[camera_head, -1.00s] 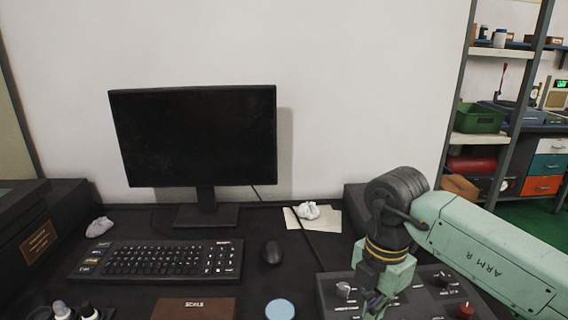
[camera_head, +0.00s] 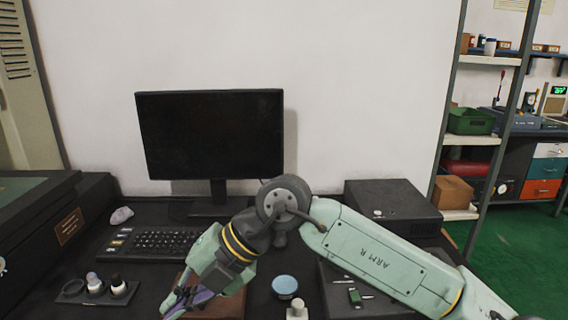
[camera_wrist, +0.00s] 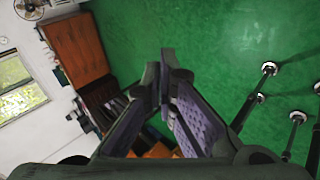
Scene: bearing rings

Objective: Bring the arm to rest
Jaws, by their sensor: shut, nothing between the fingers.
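My green arm, marked ARM R, reaches in from the lower right and bends at a dark round joint in front of the monitor's foot. My gripper (camera_head: 180,303) is at the lower left of the arm, over the front of the desk. Its purple-padded fingers are shut and hold nothing. In the wrist view the fingertips (camera_wrist: 166,58) come together, with green floor behind them. The arm hides part of the keyboard (camera_head: 150,242), the brown scale box (camera_head: 232,305) and the control panel (camera_head: 350,292).
A black monitor (camera_head: 210,135) stands against the wall. A blue round pad (camera_head: 285,285) lies right of the gripper. Small bottles in a holder (camera_head: 95,290) stand left of it. A dark box (camera_head: 393,205) sits at the back right. A shelf rack (camera_head: 468,139) stands beyond.

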